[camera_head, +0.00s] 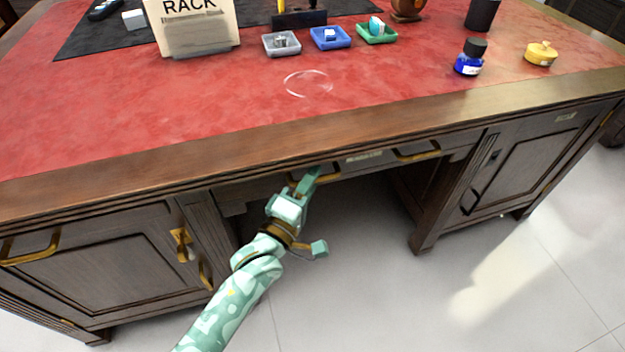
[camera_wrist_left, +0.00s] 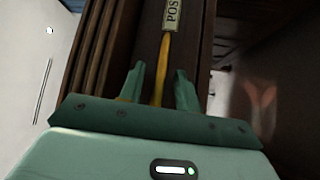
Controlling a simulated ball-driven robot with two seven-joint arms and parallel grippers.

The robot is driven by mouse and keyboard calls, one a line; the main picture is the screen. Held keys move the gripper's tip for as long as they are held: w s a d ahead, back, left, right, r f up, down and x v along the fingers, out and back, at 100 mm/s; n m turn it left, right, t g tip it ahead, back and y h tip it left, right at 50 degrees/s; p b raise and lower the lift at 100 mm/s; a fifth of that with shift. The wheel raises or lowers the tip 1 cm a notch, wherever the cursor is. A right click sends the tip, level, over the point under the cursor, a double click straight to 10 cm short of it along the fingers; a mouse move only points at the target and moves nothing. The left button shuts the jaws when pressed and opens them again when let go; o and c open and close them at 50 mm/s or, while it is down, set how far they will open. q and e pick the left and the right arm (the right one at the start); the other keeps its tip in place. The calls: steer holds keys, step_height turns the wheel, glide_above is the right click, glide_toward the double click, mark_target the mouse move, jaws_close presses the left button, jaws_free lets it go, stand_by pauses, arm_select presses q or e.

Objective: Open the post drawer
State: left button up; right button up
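The post drawer (camera_head: 385,159) is the dark wood middle drawer under the desk's front edge. It looks shut. It has a brass handle on the right (camera_head: 417,152) and another on the left (camera_head: 300,181), with a label plate between them. In the left wrist view the label plate (camera_wrist_left: 173,14) reads "POS", the rest cut off. My left gripper (camera_head: 306,175) is at the left handle. In the left wrist view its two fingers stand open, one on each side of the brass handle bar (camera_wrist_left: 162,65), with gaps visible. My right gripper is not in view.
The left cabinet door (camera_head: 100,262) and right cabinet door (camera_head: 530,160) flank an open knee space. On the red desk top are a "RACK" board (camera_head: 193,30), small trays (camera_head: 281,44), an ink bottle (camera_head: 470,58) and a yellow pot (camera_head: 541,53). The floor in front is clear.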

arm_select(q)
steer(key=shift+w+d+r, duration=0.1)
steer(key=shift+w+d, duration=0.1)
steer(key=shift+w, duration=0.2)
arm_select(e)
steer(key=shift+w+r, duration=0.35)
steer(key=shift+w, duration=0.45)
arm_select(q)
jaws_close()
